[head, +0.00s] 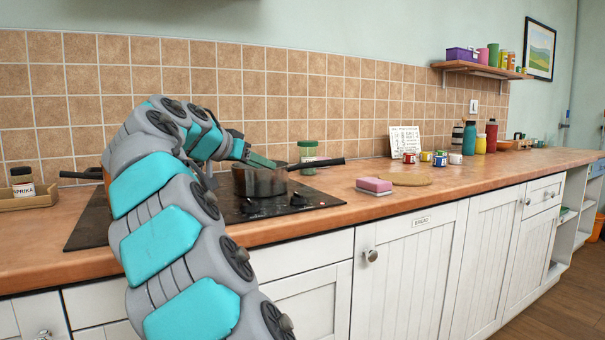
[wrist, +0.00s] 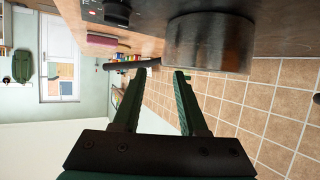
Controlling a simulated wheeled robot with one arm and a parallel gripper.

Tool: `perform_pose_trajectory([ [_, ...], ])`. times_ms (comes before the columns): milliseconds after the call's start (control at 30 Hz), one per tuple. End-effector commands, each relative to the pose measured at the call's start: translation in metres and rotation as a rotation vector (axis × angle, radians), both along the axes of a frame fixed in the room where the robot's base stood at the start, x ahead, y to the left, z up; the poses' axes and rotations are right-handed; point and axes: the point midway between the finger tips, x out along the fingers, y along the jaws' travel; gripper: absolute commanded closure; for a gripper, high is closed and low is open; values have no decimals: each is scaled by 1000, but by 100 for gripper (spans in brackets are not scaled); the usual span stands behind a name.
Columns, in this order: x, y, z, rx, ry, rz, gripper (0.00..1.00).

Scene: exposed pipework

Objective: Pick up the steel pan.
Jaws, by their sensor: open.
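The steel pan (head: 262,182) stands on the black hob in the head view, its dark handle (head: 318,163) pointing right. In the wrist view, which is turned over, the pan (wrist: 210,42) is at the top right and its handle (wrist: 128,64) reaches left past the fingertips. My gripper (head: 266,161) is at the pan's rim in the head view. In the wrist view my gripper (wrist: 158,74) is open, with nothing between its fingers. I cannot tell whether a fingertip touches the pan. My arm hides part of the hob.
A green-lidded jar (head: 308,156) stands close behind the handle. A pink sponge (head: 374,185) and a round board (head: 405,179) lie to the right. Another dark handle (head: 80,174) shows left of my arm. The tiled wall (head: 265,100) is behind the hob.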

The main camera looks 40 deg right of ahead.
Motion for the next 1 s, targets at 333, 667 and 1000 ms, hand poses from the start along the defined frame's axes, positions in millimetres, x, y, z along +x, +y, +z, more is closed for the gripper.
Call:
perform_pose_trajectory([
  [333,14,-28,-6,-9,-27,3,58],
  [667,25,-61,-11,-7,-24,3,58],
  [1000,30,-77,-20,-10,-26,5,58],
])
